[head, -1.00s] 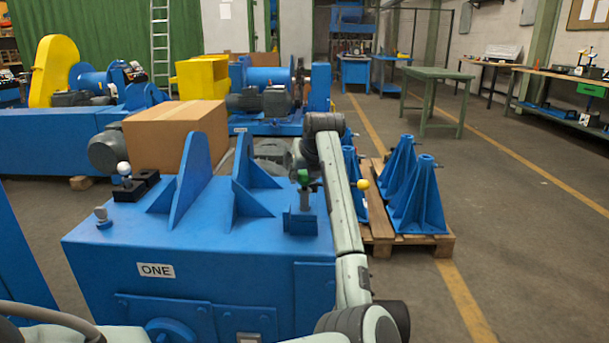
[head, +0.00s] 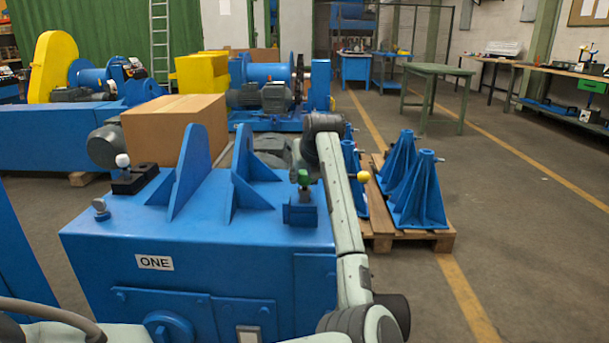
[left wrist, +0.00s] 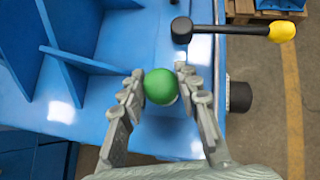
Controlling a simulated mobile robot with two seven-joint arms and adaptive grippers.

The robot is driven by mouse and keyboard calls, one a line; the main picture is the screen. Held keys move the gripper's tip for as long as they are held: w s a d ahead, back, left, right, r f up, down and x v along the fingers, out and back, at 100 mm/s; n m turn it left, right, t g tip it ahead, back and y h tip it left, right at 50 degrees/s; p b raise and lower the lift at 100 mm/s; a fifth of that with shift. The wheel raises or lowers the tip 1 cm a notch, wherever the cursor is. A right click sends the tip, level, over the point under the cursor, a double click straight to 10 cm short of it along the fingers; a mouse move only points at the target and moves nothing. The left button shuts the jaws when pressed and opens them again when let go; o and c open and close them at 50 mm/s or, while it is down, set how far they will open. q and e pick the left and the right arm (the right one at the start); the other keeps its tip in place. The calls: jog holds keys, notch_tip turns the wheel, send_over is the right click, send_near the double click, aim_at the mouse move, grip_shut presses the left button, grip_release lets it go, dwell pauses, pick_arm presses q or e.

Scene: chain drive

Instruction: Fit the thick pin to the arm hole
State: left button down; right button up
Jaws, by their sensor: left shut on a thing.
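A pin with a round green knob (head: 304,177) stands upright at a small blue bracket (head: 300,214) on the right of the blue cabinet top (head: 130,228). I take it for the thick pin. In the left wrist view the green knob (left wrist: 160,86) sits between the two grey fingers of my left gripper (left wrist: 155,78), which is shut on it. The knob hides the pin's shaft and the hole below in that view. In the head view I cannot tell how deep the pin sits. My right gripper is not in view.
A lever with a yellow knob (head: 363,176) and black end (left wrist: 182,30) is close by, right of the pin. Blue upright ribs (head: 186,172) stand to the left. A white-knobbed piece (head: 122,160) and a cardboard box (head: 172,130) are farther left.

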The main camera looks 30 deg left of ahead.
pick_arm(q)
jog(key=shift+f+b, duration=0.7)
jog(key=shift+f, duration=0.4)
jog(key=c, duration=1.1)
grip_release()
jog(key=shift+o, duration=0.4)
jog(key=shift+f, duration=0.1)
jog(key=v, duration=1.2)
